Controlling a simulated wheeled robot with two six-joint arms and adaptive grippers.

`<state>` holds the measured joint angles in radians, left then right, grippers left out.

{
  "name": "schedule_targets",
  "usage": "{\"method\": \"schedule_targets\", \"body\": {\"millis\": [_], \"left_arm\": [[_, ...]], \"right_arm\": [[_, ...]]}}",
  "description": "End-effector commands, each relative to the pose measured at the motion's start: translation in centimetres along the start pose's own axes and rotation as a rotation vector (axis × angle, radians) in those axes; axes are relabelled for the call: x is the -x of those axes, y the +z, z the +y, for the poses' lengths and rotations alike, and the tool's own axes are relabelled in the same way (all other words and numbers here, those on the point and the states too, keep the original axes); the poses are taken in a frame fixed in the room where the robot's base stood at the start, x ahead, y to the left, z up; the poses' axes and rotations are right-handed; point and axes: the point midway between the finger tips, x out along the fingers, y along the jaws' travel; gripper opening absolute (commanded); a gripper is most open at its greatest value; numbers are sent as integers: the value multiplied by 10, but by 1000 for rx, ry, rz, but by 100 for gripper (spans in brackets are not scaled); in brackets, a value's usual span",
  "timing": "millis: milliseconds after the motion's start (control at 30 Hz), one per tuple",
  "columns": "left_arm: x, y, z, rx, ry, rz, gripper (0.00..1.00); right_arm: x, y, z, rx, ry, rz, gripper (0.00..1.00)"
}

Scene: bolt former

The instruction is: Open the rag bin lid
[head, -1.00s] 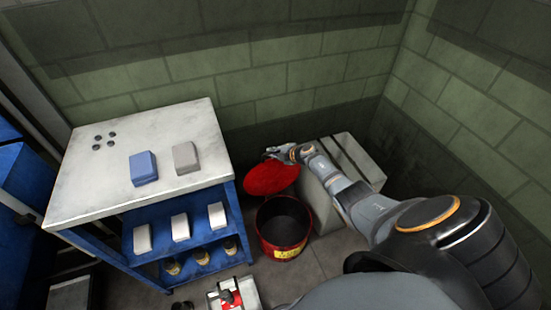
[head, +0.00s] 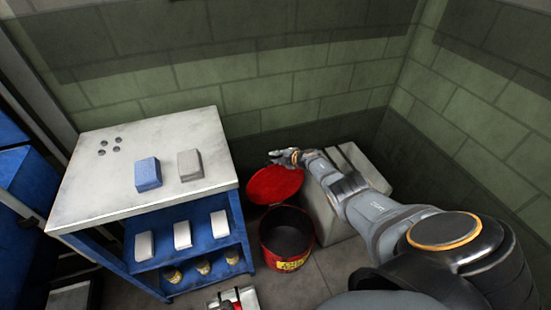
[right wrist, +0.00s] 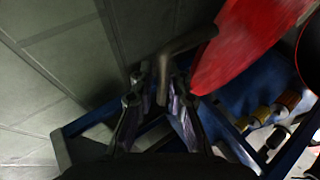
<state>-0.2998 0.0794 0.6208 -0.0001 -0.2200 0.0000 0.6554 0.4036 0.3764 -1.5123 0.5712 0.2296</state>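The rag bin (head: 287,262) is a round red drum with a yellow label, standing on the floor in the head view. Its red lid (head: 275,186) is raised and tilted up behind the opening, so the dark inside shows. The lid (right wrist: 245,45) also shows in the right wrist view, with a bent grey handle (right wrist: 190,40) reaching from it. My right gripper (head: 276,157) is at the lid's upper back edge. In the right wrist view, the right gripper (right wrist: 157,88) has its fingers apart, with the handle's end between them. My left gripper is not in view.
A blue cart (head: 190,277) with a pale top (head: 100,187) stands left of the bin, holding several blocks. A grey box (head: 325,215) stands close on the bin's right. Green block walls (head: 300,90) close off the back and right.

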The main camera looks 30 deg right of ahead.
Motion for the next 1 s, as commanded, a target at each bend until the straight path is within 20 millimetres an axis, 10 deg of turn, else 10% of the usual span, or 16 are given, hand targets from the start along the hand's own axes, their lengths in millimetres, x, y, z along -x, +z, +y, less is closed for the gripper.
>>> {"method": "schedule_targets", "body": {"millis": [567, 1000], "left_arm": [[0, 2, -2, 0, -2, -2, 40], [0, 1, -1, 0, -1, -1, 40]], "right_arm": [[6, 3, -3, 3, -4, -2, 34], [61, 1, -4, 6, -7, -1, 34]]}}
